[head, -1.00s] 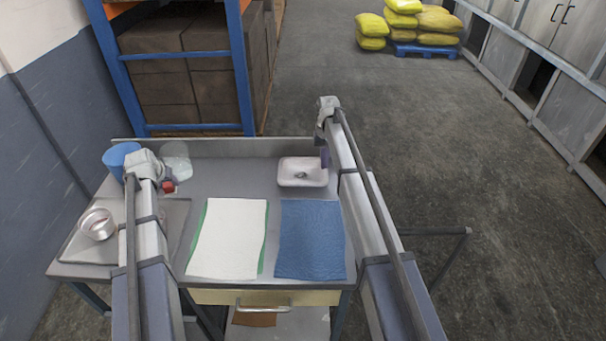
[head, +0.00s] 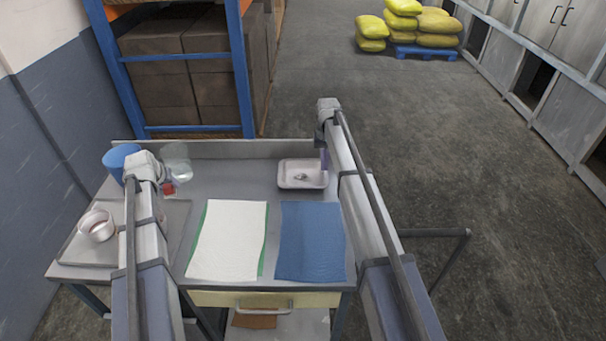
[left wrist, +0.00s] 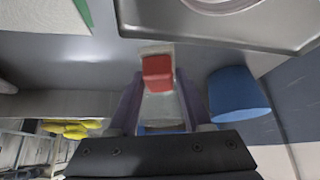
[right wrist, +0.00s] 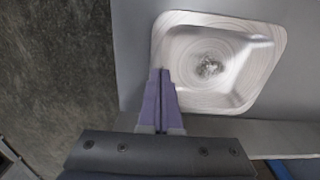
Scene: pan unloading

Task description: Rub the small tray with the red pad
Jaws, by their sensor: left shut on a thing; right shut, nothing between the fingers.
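In the head view the red pad (head: 169,188) is partly hidden by my left arm.
A blue cup (head: 117,160) and a clear jar (head: 177,166) stand near my left gripper. A metal tray (head: 78,252) with a round pan (head: 97,225) lies at left. A white cloth (head: 228,240) and a blue cloth (head: 311,240) lie in front.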

